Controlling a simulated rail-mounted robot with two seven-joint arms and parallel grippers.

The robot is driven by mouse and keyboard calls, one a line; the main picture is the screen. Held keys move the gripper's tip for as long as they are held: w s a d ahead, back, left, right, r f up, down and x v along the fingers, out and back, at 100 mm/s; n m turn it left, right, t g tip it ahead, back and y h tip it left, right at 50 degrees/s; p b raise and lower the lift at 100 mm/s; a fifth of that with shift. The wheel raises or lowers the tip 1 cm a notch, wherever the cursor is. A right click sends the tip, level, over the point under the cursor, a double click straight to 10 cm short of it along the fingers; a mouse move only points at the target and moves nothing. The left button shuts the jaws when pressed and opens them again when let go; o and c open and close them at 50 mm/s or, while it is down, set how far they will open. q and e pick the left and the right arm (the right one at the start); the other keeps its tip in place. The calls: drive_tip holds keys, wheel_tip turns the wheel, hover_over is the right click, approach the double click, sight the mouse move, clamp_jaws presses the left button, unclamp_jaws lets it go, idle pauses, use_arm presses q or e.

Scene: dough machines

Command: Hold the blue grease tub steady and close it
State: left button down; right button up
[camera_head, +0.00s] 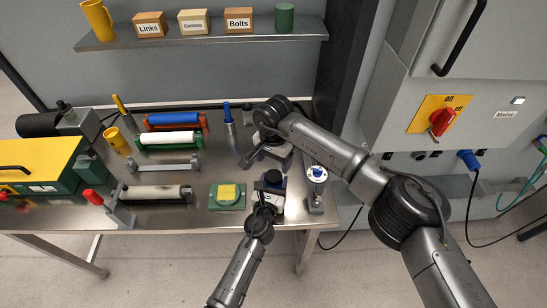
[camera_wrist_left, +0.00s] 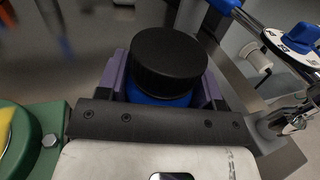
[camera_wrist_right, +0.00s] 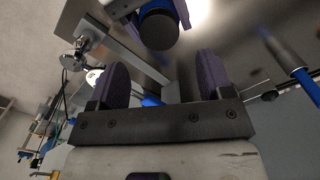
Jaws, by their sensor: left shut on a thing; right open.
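The blue grease tub (camera_head: 273,187) stands near the right front of the steel table, with a black lid on top. In the left wrist view, the blue body (camera_wrist_left: 160,99) shows under the black lid (camera_wrist_left: 168,60). I cannot tell how tight the lid sits. My left gripper (camera_wrist_left: 165,88) is shut around the tub's body, with a purple finger on each side. My right gripper (camera_head: 262,158) is just behind the tub in the head view. In the right wrist view its purple fingers (camera_wrist_right: 160,80) are apart and empty, with the lid (camera_wrist_right: 158,28) beyond them.
A dial stand with a blue knob (camera_head: 316,172) is close to the tub's right. A green block with a yellow top (camera_head: 228,194) is to its left. Rollers (camera_head: 155,192) and a yellow-green machine (camera_head: 40,170) fill the table's left. A shelf (camera_head: 200,38) hangs behind.

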sight(274, 175)
drive_tip(key=shift+r+n, duration=0.65)
drive_tip(key=shift+n, duration=0.35)
drive_tip(key=shift+f, duration=0.15)
drive_tip(key=shift+f, duration=3.9)
drive_tip(key=shift+c, duration=0.5)
drive_tip(key=c, duration=0.8)
drive_tip(key=m, duration=0.3)
drive_tip(key=shift+c, duration=0.2)
drive_tip(key=shift+r, duration=0.1)
drive_tip(key=o, duration=1)
